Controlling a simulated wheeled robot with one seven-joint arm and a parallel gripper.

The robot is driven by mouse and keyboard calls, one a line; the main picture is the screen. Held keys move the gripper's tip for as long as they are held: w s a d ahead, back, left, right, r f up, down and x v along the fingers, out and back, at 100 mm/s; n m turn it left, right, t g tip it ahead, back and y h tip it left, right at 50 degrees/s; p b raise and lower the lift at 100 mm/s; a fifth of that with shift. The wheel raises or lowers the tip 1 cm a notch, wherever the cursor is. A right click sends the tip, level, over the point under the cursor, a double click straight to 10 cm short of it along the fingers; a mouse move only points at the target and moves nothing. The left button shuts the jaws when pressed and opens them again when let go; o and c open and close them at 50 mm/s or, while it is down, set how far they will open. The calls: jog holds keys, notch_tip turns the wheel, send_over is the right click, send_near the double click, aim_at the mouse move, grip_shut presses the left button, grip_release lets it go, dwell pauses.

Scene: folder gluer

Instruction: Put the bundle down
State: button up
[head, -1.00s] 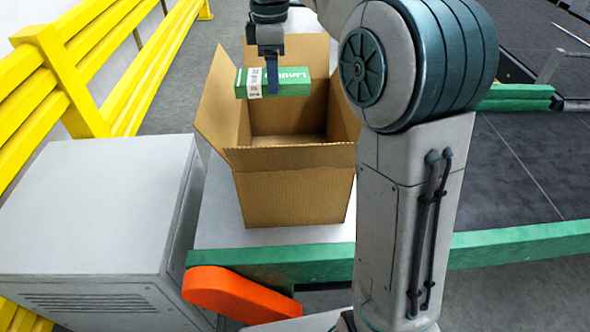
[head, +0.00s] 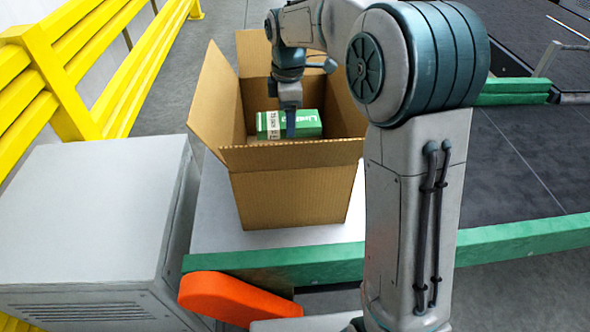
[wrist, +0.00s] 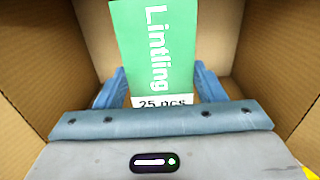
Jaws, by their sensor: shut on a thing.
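The bundle (head: 306,124) is a green pack with a white band and white lettering. It is inside the open cardboard box (head: 292,197), between the box walls. My gripper (head: 291,130) reaches down into the box from above and is shut on the bundle. Whether the bundle touches the box floor I cannot tell.
The box's flaps stand open, with the left flap (head: 210,95) tall beside my gripper. The box stands on a pale surface (head: 213,215) with a green rail (head: 270,257) in front. A grey cabinet (head: 90,210) and a yellow guard rail (head: 60,85) are on the left.

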notch_tip(320, 180, down, 10)
jog(key=shift+r+p, duration=0.25)
jog(key=shift+p, duration=0.05)
jog(key=shift+a+f, duration=0.1)
jog(key=shift+f+b, duration=0.4)
jog(key=shift+f, duration=0.15)
jog(key=o, duration=1.1)
jog(key=shift+c, duration=0.2)
jog(key=shift+r, duration=0.1)
notch_tip(320, 180, up, 13)
jog(key=shift+r, duration=0.1)
